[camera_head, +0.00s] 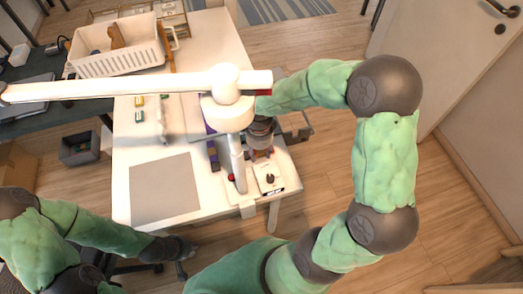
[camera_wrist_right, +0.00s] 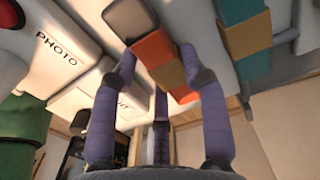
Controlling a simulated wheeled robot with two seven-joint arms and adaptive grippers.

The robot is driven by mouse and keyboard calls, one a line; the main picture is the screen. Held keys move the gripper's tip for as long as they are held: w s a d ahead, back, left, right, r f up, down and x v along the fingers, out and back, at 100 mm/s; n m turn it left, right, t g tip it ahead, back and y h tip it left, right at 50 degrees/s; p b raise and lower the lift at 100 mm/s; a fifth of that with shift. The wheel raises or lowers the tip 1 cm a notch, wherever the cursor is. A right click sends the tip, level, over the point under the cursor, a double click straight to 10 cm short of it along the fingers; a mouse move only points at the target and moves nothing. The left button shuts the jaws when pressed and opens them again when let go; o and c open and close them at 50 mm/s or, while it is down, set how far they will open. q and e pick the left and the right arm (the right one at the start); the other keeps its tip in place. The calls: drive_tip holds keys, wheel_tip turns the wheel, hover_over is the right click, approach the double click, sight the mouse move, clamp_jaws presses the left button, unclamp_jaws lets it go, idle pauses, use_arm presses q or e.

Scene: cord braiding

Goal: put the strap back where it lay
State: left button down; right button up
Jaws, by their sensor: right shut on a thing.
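My right gripper (camera_wrist_right: 165,78) has purple fingers and is shut on an orange and tan banded strap (camera_wrist_right: 154,48). In the right wrist view the fingers sit on both sides of it, and a brown-grey end piece shows at its top. In the head view the right gripper (camera_head: 262,152) is low over the table's front right part, partly hidden by its own wrist and the white overhead arm.
A white overhead arm (camera_head: 120,87) crosses above the table (camera_head: 200,60). A white unit with a black knob (camera_head: 269,178) stands at the front right. A grey mat (camera_head: 164,188) lies bare at the front left. A white basket (camera_head: 118,65) is at the back left.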

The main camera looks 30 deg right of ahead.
drive_tip(key=shift+f, duration=0.15)
drive_tip(key=shift+a, duration=0.1)
drive_tip(key=shift+f, duration=0.1)
drive_tip(key=o, duration=1.3)
drive_tip(key=shift+c, duration=0.2)
use_arm(q)
drive_tip(key=shift+f, duration=0.15)
